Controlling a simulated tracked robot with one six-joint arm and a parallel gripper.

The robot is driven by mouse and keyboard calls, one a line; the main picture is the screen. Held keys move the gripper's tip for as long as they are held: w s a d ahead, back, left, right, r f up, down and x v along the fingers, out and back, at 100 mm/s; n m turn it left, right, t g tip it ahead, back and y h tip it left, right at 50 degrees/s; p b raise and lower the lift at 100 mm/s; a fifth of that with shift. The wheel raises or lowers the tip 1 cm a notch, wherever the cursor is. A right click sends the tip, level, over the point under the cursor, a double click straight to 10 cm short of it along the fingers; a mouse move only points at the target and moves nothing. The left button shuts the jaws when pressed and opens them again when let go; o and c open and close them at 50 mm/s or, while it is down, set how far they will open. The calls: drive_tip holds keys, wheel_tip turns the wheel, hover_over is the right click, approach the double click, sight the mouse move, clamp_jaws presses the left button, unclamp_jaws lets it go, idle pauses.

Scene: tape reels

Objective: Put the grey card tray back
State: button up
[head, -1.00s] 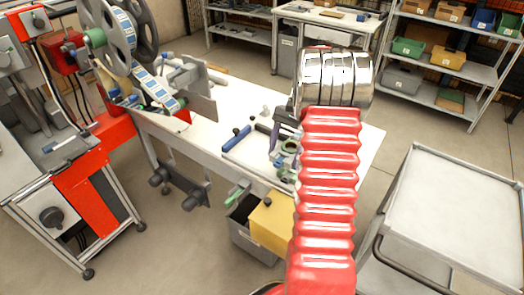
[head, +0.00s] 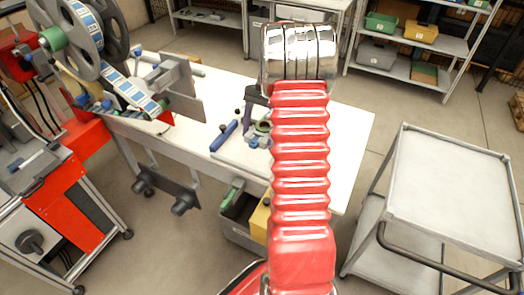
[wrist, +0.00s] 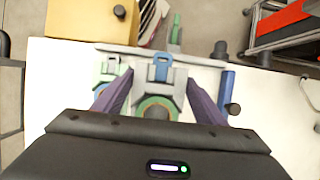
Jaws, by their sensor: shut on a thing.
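My gripper (wrist: 160,85) is over the white worktable, its two dark purple fingers pointing down. In the wrist view the fingers are on both sides of a grey piece with a blue clip (wrist: 161,68), which I take as held. A green ring with a tan centre (wrist: 157,104) shows between the fingers, partly hidden by the gripper body. I cannot tell for sure which piece is the grey card tray. A pale grey flat board (wrist: 207,62) lies under the parts. In the head view my arm hides most of this spot, and one finger (head: 258,95) shows.
A blue roller (wrist: 228,86) lies to the right, also in the head view (head: 223,135). A yellow box (wrist: 80,20) is below the table edge. The reel machine (head: 75,45) stands left, a grey cart (head: 455,190) right. The white table (head: 345,130) is bare right of my arm.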

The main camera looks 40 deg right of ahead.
hover_over(257, 162)
drive_tip(key=d, duration=0.1)
drive_tip(key=shift+w+d+f, duration=0.1)
drive_tip(key=shift+w+f, duration=0.05)
drive_tip(key=shift+f, duration=1.4)
drive_tip(key=shift+w+d+f, duration=0.1)
drive_tip(key=shift+f, duration=1.45)
drive_tip(key=shift+f, duration=1.85)
drive_tip(key=shift+f, duration=0.1)
drive_tip(key=o, duration=1.1)
drive_tip(key=shift+o, duration=0.2)
